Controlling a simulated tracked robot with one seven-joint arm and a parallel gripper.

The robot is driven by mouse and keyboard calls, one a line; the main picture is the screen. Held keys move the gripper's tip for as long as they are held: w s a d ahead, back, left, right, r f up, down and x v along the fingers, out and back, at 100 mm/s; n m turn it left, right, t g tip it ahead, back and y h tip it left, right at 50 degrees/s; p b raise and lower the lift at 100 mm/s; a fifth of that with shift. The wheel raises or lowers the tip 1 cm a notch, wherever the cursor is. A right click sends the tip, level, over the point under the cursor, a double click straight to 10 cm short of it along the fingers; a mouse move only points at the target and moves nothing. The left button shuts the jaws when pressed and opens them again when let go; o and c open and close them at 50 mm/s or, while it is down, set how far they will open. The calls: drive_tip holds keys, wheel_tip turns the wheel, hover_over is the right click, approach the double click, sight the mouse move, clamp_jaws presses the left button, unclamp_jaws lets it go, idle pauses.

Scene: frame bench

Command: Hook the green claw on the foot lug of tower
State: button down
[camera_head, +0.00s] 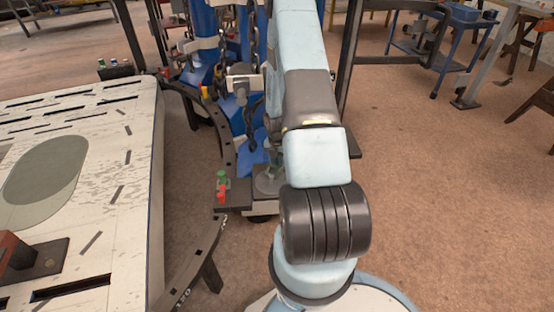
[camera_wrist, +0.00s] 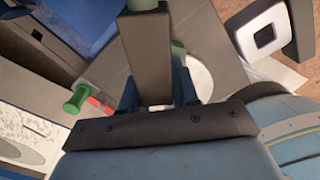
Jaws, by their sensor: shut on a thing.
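In the wrist view my gripper (camera_wrist: 156,92) is shut on a dark grey bar that stands out between its fingers. Green shows at the bar's far end (camera_wrist: 142,5) and behind its right side; I take this to be the green claw, mostly hidden. In the head view my arm covers most of my gripper, low beside the foot of the blue tower (camera_head: 252,158). The foot lug cannot be made out for certain, and no contact between claw and lug shows.
A green and red peg (camera_head: 221,186) stands on a dark plate left of my gripper; it also shows in the wrist view (camera_wrist: 75,100). A dark chain (camera_head: 253,45) hangs by the tower. A pale slotted table (camera_head: 135,200) fills the left.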

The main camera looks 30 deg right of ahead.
drive_tip(key=shift+s+a+f, duration=0.6)
drive_tip(key=shift+s, duration=0.05)
drive_tip(key=c, duration=1.2)
unclamp_jaws()
drive_tip(key=o, duration=0.4)
drive_tip(key=shift+w+d+r, duration=0.1)
drive_tip(key=shift+w+d, duration=0.1)
drive_tip(key=shift+d, duration=0.05)
wheel_tip(320, 180, up, 12)
drive_tip(key=shift+f, duration=0.1)
